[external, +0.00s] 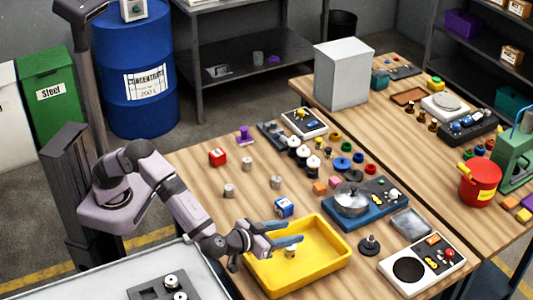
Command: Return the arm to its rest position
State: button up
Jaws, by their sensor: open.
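My gripper (290,233) is open over the yellow tray (322,276). Its two blue-grey fingers point to the right above the tray's left part. A small metal cylinder (290,251) shows just below the fingers, at the tray. I cannot tell from this view how far the fingers are from it. My arm reaches from its mount at the left, across the front of the wooden table, with the gripper low over the tray.
A blue fixture (368,204) and a dark knob (370,245) lie to the right. A grey tray (158,288) is at the front left.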

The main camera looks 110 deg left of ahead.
jog(key=w+d+r+m+t+h+p, duration=0.1)
jog(key=w+r+m+t+h+p, duration=0.1)
jog(key=w+r+m+t+h, duration=0.3)
jog(key=s+d+f+m+g+h+p, duration=0.1)
jog(key=s+f+m+g+h, duration=0.2)
jog(key=s, duration=0.9)
jog(key=s+f+m+g+h+p, duration=0.25)
jog(key=s+g+h, duration=0.2)
jog(key=s, duration=0.75)
jog(key=s+a+f+g+y+b, duration=0.1)
jog(key=s+a+f+g, duration=0.2)
jog(key=s, duration=0.6)
jog(key=s+a+f+g+y, duration=0.1)
jog(key=s+a+f+g, duration=0.2)
jog(key=s, duration=0.6)
jog(key=shift+s+f+b, duration=0.2)
jog(key=shift+f+b, duration=0.05)
jog(key=shift+b, duration=0.15)
